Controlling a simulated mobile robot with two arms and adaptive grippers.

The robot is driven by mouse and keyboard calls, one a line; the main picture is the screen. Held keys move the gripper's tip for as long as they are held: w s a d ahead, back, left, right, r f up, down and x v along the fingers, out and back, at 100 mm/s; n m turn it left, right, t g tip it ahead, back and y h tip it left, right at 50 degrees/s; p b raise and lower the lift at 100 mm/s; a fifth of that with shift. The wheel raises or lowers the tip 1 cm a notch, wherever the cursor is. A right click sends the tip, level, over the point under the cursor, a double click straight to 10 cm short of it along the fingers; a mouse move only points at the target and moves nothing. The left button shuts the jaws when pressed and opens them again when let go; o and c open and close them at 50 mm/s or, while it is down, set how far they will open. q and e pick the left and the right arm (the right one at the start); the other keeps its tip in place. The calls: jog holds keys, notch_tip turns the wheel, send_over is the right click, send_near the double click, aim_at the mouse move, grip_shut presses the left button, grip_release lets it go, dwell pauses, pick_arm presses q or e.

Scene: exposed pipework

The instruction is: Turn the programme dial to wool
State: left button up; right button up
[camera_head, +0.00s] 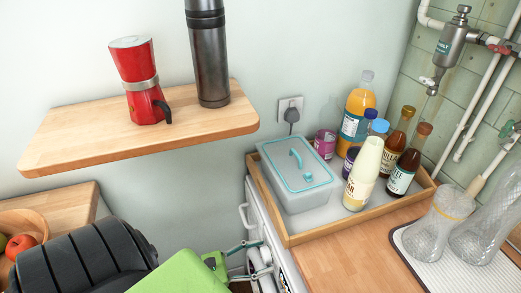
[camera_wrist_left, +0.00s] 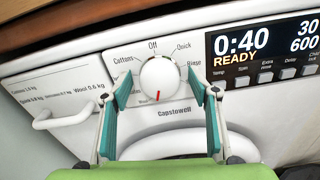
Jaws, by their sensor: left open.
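The white programme dial (camera_wrist_left: 159,76) is on the washing machine panel in the left wrist view. Its red mark points down and very slightly left. In the head view the left gripper (camera_head: 254,257) is beside the machine's front, and the dial cannot be made out. My right gripper is not in view.
The detergent drawer (camera_wrist_left: 62,105), with a handle and printed load weights, is left of the dial. The display (camera_wrist_left: 262,48) reads 0:40 READY at right. A wooden shelf (camera_head: 60,145) overhangs at left. A tray (camera_head: 290,240) of bottles stands on the worktop above the machine.

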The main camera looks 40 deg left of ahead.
pick_arm(q)
jog(key=v, duration=1.1)
jog(key=shift+s+a, duration=0.2)
jog(key=shift+s, duration=0.05)
